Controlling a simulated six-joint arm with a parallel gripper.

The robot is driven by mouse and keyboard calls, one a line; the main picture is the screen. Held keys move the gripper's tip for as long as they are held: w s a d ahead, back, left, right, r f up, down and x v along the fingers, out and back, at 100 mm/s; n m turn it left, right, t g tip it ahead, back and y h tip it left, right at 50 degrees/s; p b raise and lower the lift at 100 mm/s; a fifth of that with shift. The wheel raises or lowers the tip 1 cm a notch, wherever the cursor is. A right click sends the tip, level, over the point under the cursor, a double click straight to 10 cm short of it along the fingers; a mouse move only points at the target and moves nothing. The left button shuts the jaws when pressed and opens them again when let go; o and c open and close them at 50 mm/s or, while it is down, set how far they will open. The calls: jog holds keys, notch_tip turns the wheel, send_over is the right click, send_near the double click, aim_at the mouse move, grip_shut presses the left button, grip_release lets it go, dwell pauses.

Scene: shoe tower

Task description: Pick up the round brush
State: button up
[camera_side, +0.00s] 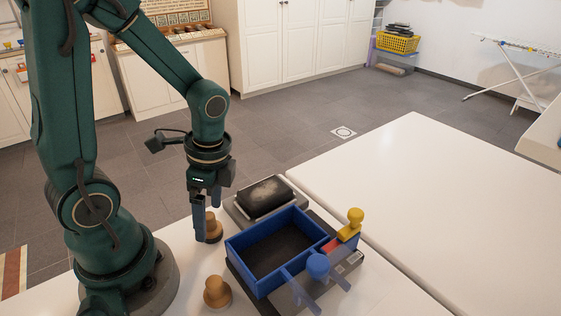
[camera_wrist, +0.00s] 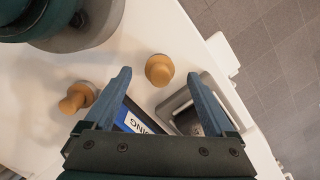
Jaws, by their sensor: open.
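Two round brushes with tan wooden knob handles stand on the white table. The farther brush (camera_side: 214,230) is right at my fingertips; in the wrist view this brush (camera_wrist: 158,70) shows between the two tips, with gaps on both sides. The nearer brush (camera_side: 217,292) stands apart toward the front; in the wrist view it is the brush (camera_wrist: 75,98) left of my left finger. My gripper (camera_side: 208,222) points down, open and empty, its blue-grey fingers spread wide in the wrist view (camera_wrist: 158,75). In the side view one finger partly hides the farther brush.
A blue open box (camera_side: 241,268) with a dark floor stands right of the brushes. Behind it a grey tray (camera_side: 238,213) holds a black pad (camera_side: 264,196). A yellow knobbed piece (camera_side: 353,224) and a blue knobbed piece (camera_side: 318,266) are at the box's right side. The right table is clear.

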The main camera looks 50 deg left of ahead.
jog(key=shift+s+a+f, duration=0.15)
jog(key=shift+f, duration=1.1)
grip_shut()
jog(key=shift+r, duration=0.1)
jog(key=shift+r, duration=0.75)
notch_tip(320, 180, up, 2)
jog(key=shift+r, duration=0.15)
jog(key=s+a+r, duration=0.7)
jog(key=a, duration=0.2)
jog(key=shift+s, duration=0.25)
